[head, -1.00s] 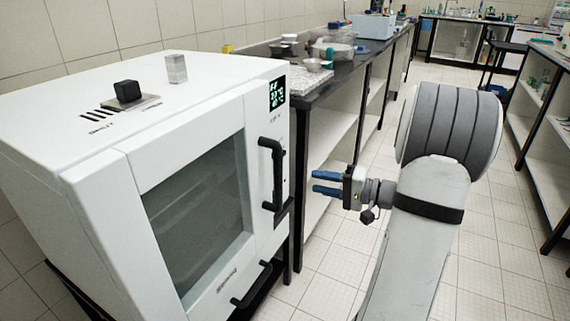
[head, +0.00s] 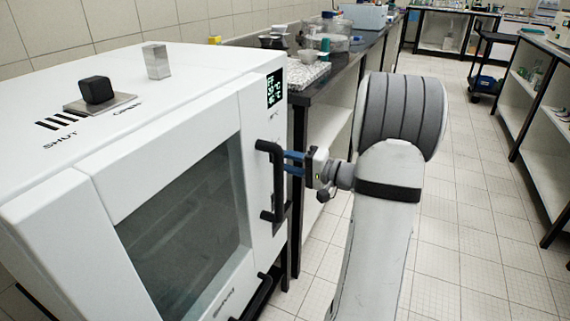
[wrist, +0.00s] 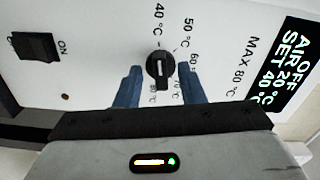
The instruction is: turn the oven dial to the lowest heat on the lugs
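The white oven (head: 200,75) stands at the left in the head view, its glass door (head: 185,235) closed. Its black dial (wrist: 160,70) shows in the wrist view, with a pale mark on its raised bar and printed marks from 40 °C to 80 °C around it. The display (wrist: 288,75) reads OFF, AIR 20 °C, SET 40 °C. My gripper (wrist: 160,72) is open, its blue fingers on either side of the dial with gaps visible. In the head view my gripper (head: 293,162) is beside the black door handle (head: 275,180), which partly hides the fingertips. I cannot make out lugs.
A black ON switch (wrist: 36,46) is left of the dial. On the oven top are a black knob (head: 96,90) on a SHUT–OPEN plate and a metal block (head: 157,61). A dark-topped bench (head: 345,75) stands behind; the tiled floor (head: 475,230) at right is clear.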

